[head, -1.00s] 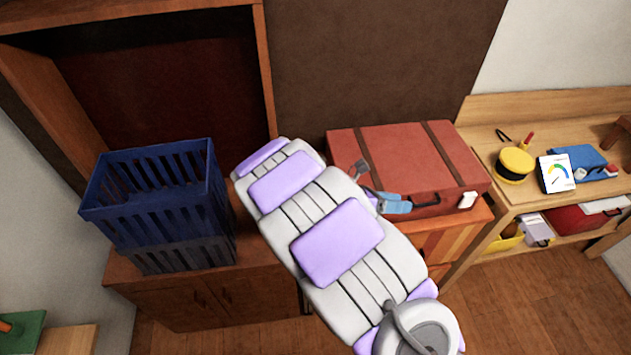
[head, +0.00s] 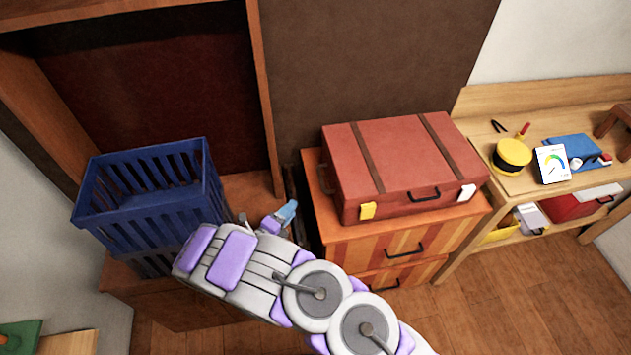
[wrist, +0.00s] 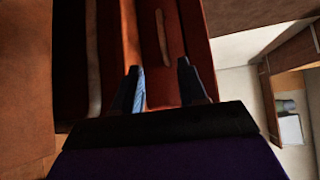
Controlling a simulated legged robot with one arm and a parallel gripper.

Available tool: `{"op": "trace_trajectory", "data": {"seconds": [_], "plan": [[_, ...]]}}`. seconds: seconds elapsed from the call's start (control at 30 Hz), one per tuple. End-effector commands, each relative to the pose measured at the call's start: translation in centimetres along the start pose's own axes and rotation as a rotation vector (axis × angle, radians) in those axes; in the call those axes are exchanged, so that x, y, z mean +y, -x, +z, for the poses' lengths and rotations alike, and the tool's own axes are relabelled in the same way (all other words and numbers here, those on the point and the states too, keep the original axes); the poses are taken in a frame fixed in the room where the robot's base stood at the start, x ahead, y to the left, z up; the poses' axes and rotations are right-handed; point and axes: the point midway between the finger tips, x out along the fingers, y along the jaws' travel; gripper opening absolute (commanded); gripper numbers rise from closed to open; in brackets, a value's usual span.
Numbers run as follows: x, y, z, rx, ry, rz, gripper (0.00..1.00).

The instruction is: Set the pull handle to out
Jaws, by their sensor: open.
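A red suitcase (head: 405,165) with two dark straps lies on the striped drawer chest. A brown loop (head: 325,180), which looks like the pull handle, shows on its left end. In the wrist view a pale brown bar (wrist: 160,38), probably this same handle, stands out on a reddish face beyond the fingers. My gripper (head: 270,214) is left of the suitcase, apart from it, near the gap beside the chest. In the wrist view my gripper (wrist: 163,88) has its fingers spread, with nothing held. How far out the handle stands I cannot tell.
A blue slatted crate (head: 150,200) stands on the cabinet to the left, close to my arm. The drawer chest (head: 350,245) has a dark drawer handle (head: 405,250). A wooden workbench (head: 490,170) with small items is at right. The floor in front is clear.

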Motion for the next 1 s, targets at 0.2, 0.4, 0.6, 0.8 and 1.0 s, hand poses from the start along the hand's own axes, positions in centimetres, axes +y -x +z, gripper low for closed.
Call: {"op": "trace_trajectory", "data": {"seconds": [0.2,0.4,0.6,0.8,1.0], "plan": [[0.1,-3.9,-0.1,0.007,-0.002,-0.001,0.42],[0.2,-7.8,0.1,0.007,-0.002,-0.003,0.42],[0.2,-11.7,0.1,0.006,-0.005,-0.002,0.42],[0.1,-14.7,-0.1,0.006,-0.003,0.000,0.42],[0.1,-16.1,0.0,0.003,0.000,-0.001,0.42]]}}
